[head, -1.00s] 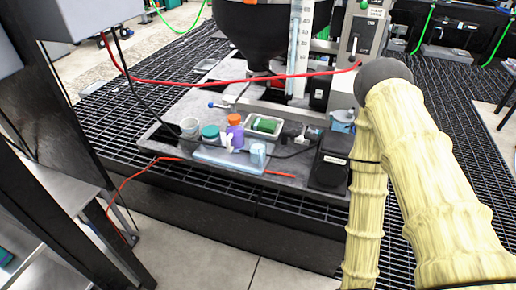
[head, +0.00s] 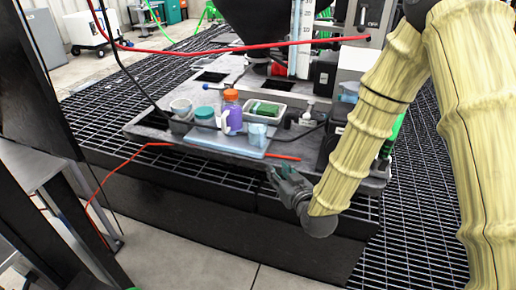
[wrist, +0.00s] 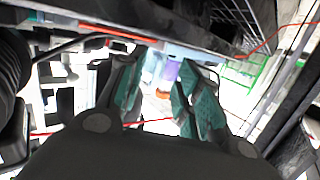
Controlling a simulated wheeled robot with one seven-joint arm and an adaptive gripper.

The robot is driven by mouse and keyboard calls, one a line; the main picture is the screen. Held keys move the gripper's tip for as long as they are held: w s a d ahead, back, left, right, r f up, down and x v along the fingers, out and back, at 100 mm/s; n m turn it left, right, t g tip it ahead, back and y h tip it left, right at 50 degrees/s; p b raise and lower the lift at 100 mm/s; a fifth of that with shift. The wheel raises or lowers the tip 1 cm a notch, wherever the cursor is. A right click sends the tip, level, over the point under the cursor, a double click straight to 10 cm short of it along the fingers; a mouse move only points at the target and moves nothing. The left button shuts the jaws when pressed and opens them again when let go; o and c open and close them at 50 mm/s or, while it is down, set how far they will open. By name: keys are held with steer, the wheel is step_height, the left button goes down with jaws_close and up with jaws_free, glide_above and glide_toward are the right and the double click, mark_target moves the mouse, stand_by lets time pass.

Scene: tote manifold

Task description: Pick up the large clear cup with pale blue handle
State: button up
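Two cups stand on the grey platform in the head view. One is a pale, whitish cup (head: 181,108) at the left. The other is a translucent pale-blue cup (head: 257,135) near the front edge, on or beside a flat pale-blue sheet (head: 222,143). No handle is clear on either, so I cannot tell which is the task's cup. My gripper (head: 275,176) is in front of the platform's front edge, below and apart from both cups. In the wrist view my gripper (wrist: 157,92) has its teal-padded fingers apart with nothing between them.
A teal-lidded jar (head: 204,115), an orange-capped purple bottle (head: 231,112) and a white tray with a green item (head: 265,108) stand among the cups. A black box (head: 336,128) stands at the right. A red cable (head: 240,48) crosses above the platform. Dark grating surrounds it.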

mark_target(261, 147)
steer(key=shift+w+a+r+n+t+y+b, duration=0.15)
steer(key=shift+w+a+r+t+b, duration=0.45)
steer(key=shift+w, duration=1.45)
steer(key=shift+w+a+r+n+t+y+b, duration=0.15)
steer(key=shift+w+a+r+b, duration=0.6)
steer(key=shift+w+a, duration=0.9)
steer(key=shift+w+a+r+t+y+b, duration=0.25)
steer(key=shift+w+a+r+b, duration=0.4)
steer(key=shift+w, duration=1.75)
steer(key=shift+d+r, duration=0.1)
steer(key=shift+r, duration=0.05)
jaws_close()
